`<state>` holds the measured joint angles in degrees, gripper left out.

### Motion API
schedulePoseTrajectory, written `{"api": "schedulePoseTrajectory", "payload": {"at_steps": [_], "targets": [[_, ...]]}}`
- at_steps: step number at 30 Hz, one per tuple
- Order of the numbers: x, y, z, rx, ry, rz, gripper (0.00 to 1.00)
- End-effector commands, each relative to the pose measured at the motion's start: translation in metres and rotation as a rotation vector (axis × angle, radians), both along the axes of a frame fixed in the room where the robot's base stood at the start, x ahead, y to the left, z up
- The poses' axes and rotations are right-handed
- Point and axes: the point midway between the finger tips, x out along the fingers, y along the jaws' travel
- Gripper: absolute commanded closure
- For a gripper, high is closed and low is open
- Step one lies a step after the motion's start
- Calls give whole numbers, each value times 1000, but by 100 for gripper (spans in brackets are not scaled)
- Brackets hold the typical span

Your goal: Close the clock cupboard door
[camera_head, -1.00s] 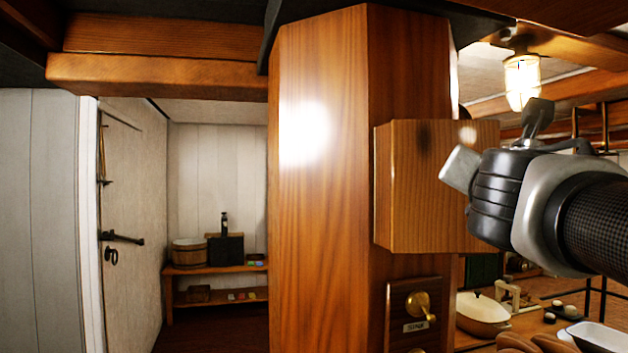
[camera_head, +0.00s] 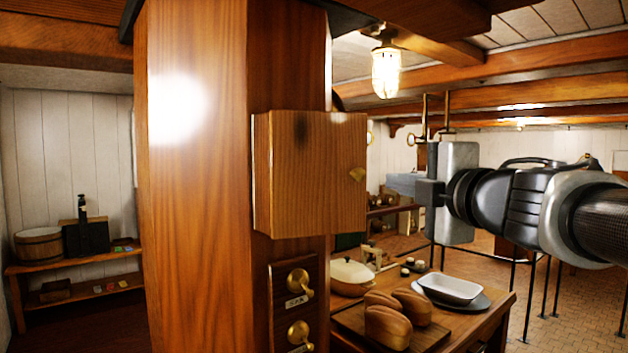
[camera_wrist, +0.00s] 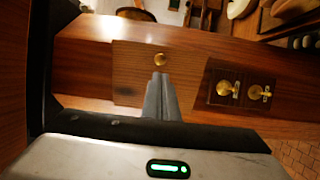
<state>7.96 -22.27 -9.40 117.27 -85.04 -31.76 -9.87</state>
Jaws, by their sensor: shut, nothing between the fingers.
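The clock cupboard (camera_head: 300,205) is a wooden box fixed to the side of a broad wooden pillar. Its door (camera_head: 318,160) is the plain front face with a small brass knob (camera_head: 357,174) near the right edge. I see no gap around the door and no clock, so it looks shut. My gripper (camera_head: 428,192) is right of the cupboard, apart from it in the picture, with its fingers together and empty. In the wrist view the shut fingers (camera_wrist: 162,97) point towards the brass knob (camera_wrist: 160,60); I cannot tell the distance between them.
Brass switches (camera_head: 299,282) sit on a dark panel below the cupboard. A table at lower right holds loaves (camera_head: 388,328), a white dish (camera_head: 450,289) and a lidded pot (camera_head: 350,276). A lamp (camera_head: 386,72) hangs above. A shelf (camera_head: 75,262) stands at far left.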

Motion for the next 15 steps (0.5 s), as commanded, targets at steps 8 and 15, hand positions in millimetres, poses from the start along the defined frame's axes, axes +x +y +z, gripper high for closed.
{"api": "schedulePoseTrajectory", "payload": {"at_steps": [8,15], "targets": [[60,16,-2,-1,3,1,100],[97,25,0,-2,0,-1,100]]}}
